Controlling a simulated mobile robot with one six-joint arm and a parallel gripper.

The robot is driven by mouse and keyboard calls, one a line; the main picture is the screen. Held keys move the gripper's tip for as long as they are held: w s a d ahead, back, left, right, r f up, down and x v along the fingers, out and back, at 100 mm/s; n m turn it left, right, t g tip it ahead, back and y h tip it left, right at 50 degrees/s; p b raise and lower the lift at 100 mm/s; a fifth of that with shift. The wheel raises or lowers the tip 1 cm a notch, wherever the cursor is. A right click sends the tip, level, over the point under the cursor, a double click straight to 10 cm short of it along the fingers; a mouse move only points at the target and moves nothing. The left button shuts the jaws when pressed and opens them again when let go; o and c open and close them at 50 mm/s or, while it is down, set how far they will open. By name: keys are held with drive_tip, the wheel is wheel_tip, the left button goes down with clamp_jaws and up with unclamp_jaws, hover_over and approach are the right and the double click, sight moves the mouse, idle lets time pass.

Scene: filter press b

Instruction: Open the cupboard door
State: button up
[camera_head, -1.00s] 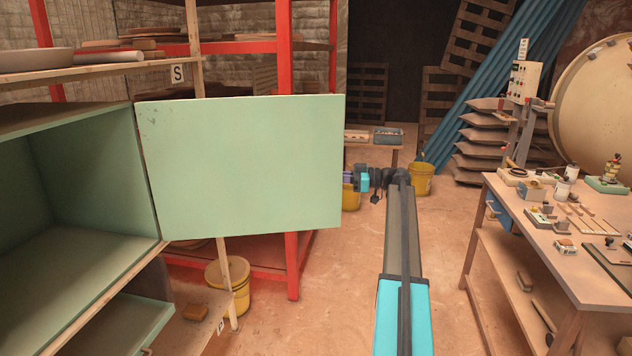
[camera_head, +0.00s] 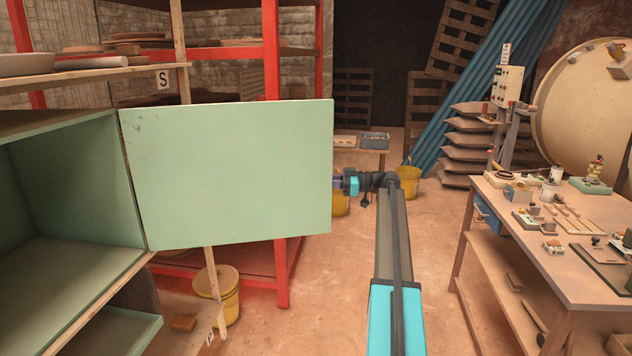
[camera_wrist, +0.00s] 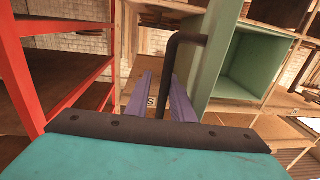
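The pale green cupboard door (camera_head: 230,175) stands swung wide open, hinged at the cupboard's right side. The green cupboard (camera_head: 75,190) at the left is open, and the part of its inside in view looks empty. In the wrist view, a dark bar handle (camera_wrist: 187,38) on the door (camera_wrist: 212,50) reaches down between the two purple fingers of my gripper (camera_wrist: 160,92). The fingers are apart, with a visible gap left of the bar. Contact with the right finger cannot be told. In the head view, my gripper (camera_head: 340,184) is at the door's free edge, its fingertips partly hidden.
A red rack (camera_head: 272,80) with wooden shelves stands behind the door. A yellow bucket (camera_head: 217,290) is on the floor below it. A cluttered workbench (camera_head: 590,280) stands at the right. Bare floor (camera_head: 330,300) lies between the rack and the bench.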

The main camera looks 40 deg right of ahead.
drive_tip(key=shift+d, duration=0.2)
drive_tip(key=b+v, duration=0.1)
drive_tip(key=v, duration=1.2)
drive_tip(key=shift+s+d, duration=0.15)
drive_tip(key=shift+s, duration=0.1)
